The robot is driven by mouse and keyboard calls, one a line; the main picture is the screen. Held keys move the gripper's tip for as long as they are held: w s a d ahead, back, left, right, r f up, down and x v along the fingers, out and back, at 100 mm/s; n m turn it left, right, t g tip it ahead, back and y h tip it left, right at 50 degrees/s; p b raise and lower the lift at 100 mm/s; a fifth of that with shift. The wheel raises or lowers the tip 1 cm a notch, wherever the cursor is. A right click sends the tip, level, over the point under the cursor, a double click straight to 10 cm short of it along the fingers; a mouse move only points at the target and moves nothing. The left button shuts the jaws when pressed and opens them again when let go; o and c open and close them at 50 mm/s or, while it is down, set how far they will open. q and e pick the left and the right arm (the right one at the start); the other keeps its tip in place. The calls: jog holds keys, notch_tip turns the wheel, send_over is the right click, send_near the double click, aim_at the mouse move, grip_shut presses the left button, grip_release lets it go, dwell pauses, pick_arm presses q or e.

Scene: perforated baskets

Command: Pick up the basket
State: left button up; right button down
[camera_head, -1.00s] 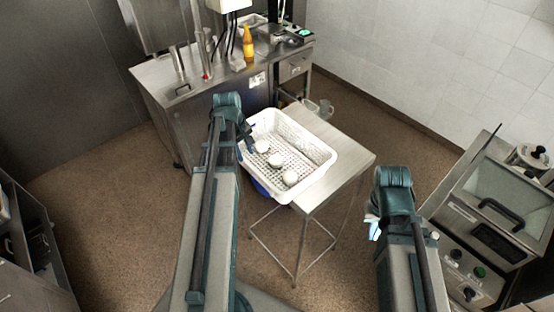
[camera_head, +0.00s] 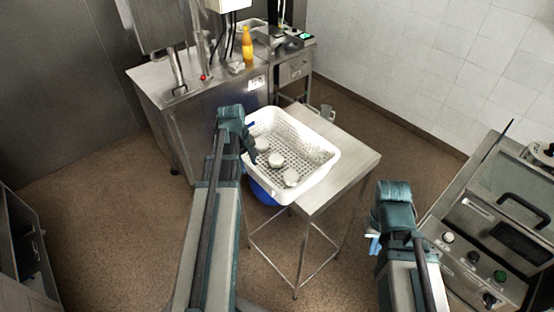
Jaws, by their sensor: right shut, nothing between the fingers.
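The white perforated basket (camera_head: 318,153) sits on the left part of a small steel table, with its left side reaching past the table edge. Several round whitish items (camera_head: 276,160) lie on its floor. My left gripper (camera_head: 250,148) is at the basket's left rim, partly hidden by its own wrist; I cannot tell whether its fingers are open or around the rim. My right gripper (camera_head: 373,243) is shut and empty, low in front of the table's right side and apart from the basket.
The steel table (camera_head: 340,170) has bare top to the right of the basket. A blue round thing (camera_head: 262,194) shows below the basket's left side. A steel counter (camera_head: 190,90) with an orange bottle (camera_head: 247,45) stands behind left. A steel appliance (camera_head: 490,230) stands at the right.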

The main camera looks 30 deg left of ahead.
aim_at(252, 176)
pick_arm(q)
jog(key=f+b, duration=0.3)
jog(key=shift+w+d+f, duration=0.1)
jog(key=shift+w+f, duration=0.2)
jog(key=shift+f, duration=0.1)
jog(key=shift+r, duration=0.1)
grip_shut()
dwell(1.0)
